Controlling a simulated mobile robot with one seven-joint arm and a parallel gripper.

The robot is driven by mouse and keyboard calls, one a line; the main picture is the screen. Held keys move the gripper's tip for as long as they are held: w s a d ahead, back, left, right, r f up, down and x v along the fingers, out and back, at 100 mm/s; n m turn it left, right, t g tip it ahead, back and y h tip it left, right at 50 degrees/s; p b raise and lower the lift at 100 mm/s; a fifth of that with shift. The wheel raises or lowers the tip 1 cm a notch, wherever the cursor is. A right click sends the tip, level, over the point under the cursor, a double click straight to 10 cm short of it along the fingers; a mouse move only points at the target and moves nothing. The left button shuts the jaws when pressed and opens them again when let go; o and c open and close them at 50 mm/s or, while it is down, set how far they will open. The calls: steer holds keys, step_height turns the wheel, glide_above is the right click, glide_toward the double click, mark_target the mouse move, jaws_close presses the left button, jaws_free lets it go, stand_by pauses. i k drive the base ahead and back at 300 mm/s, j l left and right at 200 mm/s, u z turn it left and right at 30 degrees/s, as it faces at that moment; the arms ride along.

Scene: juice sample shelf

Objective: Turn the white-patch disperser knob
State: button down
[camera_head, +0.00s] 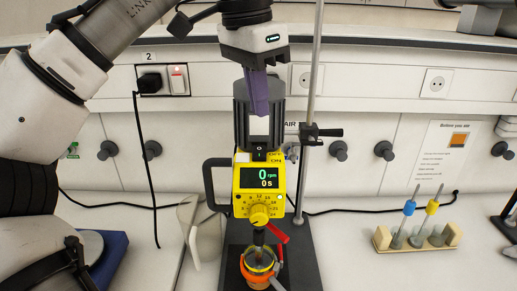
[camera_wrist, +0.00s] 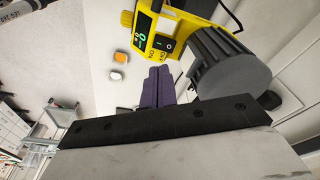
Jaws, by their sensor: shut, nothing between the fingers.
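The yellow disperser (camera_head: 237,182) stands upright on a stand, with a dark ribbed motor housing on top. A white patch (camera_head: 260,126) shows on the front of that housing. Its display reads 0 rpm and 0 s. The round yellow knob (camera_head: 259,215) sits below the display, on a numbered dial. My gripper (camera_head: 260,112), with purple fingers, is shut and empty. It points down in front of the housing, above the display and knob. In the wrist view, the shut fingers (camera_wrist: 158,72) are beside the disperser (camera_wrist: 160,30) and its housing (camera_wrist: 228,68).
An orange-rimmed beaker (camera_head: 258,268) sits under the disperser, near a red clamp (camera_head: 278,233). A metal rod (camera_head: 311,90) rises close on the right. A white jug (camera_head: 202,232) stands left.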

mark_target(260, 214)
steer(key=k, duration=1)
